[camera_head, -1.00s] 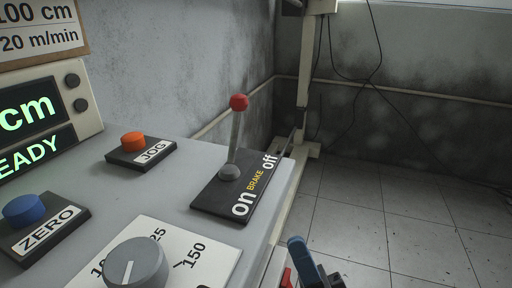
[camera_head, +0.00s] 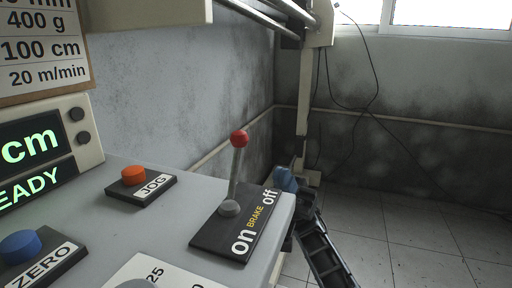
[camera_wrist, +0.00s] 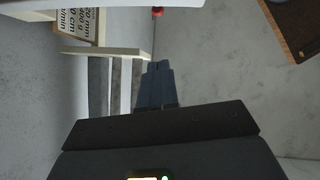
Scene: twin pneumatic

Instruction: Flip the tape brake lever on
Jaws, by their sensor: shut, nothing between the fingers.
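The brake lever is a grey metal stick (camera_head: 236,172) with a red ball knob (camera_head: 239,138). It rises from a black plate (camera_head: 208,236) near the console's right edge, marked "on" at the near end and "off" at the far end. The stick is close to upright, its knob leaning slightly right in the head view. My gripper (camera_head: 284,178) has blue fingers and is just past the plate's "off" end, apart from the lever. In the wrist view my gripper (camera_wrist: 157,66) is shut and empty. A small red thing (camera_wrist: 157,11) shows beyond it; I cannot tell if it is the knob.
The grey console (camera_head: 150,220) carries an orange JOG button (camera_head: 134,175), a blue ZERO button (camera_head: 20,245) and a lit display (camera_head: 30,150). A pale post (camera_head: 303,110) stands behind my gripper. Tiled floor right of the console is open.

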